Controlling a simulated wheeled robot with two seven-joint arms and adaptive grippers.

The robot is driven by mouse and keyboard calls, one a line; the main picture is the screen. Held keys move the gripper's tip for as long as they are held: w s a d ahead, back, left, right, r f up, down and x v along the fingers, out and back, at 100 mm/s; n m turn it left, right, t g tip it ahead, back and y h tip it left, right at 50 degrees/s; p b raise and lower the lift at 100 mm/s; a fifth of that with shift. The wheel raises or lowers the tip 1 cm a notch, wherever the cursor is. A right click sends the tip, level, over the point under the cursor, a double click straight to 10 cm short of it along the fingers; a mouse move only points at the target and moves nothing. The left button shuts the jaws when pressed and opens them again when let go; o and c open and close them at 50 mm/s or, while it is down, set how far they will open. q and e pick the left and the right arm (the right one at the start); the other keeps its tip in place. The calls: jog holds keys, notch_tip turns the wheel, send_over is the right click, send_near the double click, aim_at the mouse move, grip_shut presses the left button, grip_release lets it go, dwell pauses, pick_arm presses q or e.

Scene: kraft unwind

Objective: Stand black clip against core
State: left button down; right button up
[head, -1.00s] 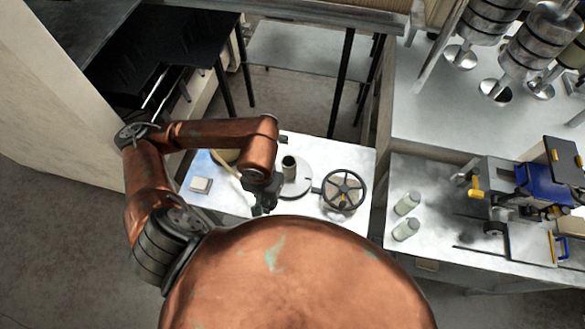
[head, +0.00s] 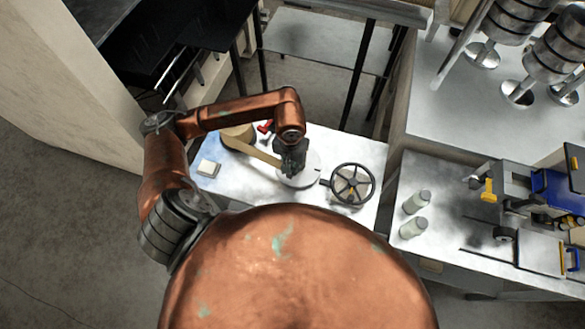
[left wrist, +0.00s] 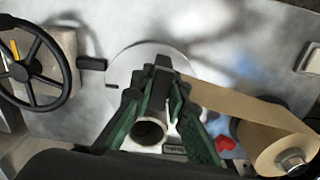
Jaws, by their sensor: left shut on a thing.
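My left gripper (head: 292,165) is over the white disc (head: 310,178) in the head view. In the left wrist view its green fingers (left wrist: 166,88) close on a dark piece, which looks like the black clip (left wrist: 162,64). The grey tubular core (left wrist: 150,132) stands on the disc (left wrist: 120,72) and shows between the fingers, with its open end toward the camera. The clip appears beside the core; whether they touch, I cannot tell. In the head view the gripper hides the core and clip. My right gripper is not in view.
A kraft paper strip (left wrist: 238,103) runs from a roll (left wrist: 280,140) to the disc. A red clip (head: 265,127) lies near the roll. A black handwheel (head: 352,184) stands right of the disc, with a small black block (left wrist: 92,63) beside it. A pale square pad (head: 209,168) lies left.

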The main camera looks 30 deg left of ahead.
pick_arm(q)
jog(key=shift+w+f, duration=0.4)
jog(key=shift+f, duration=0.1)
jog(key=f, duration=0.1)
jog(key=f+p, duration=0.1)
jog(key=f, duration=0.1)
jog(key=shift+w+a+f, duration=0.1)
jog(key=shift+w+f, duration=0.1)
jog(key=shift+f, duration=0.05)
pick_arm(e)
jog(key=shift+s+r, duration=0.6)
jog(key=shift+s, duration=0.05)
pick_arm(q)
jog(key=shift+f, duration=0.1)
jog(key=shift+f, duration=0.1)
jog(key=c, duration=1.9)
grip_release()
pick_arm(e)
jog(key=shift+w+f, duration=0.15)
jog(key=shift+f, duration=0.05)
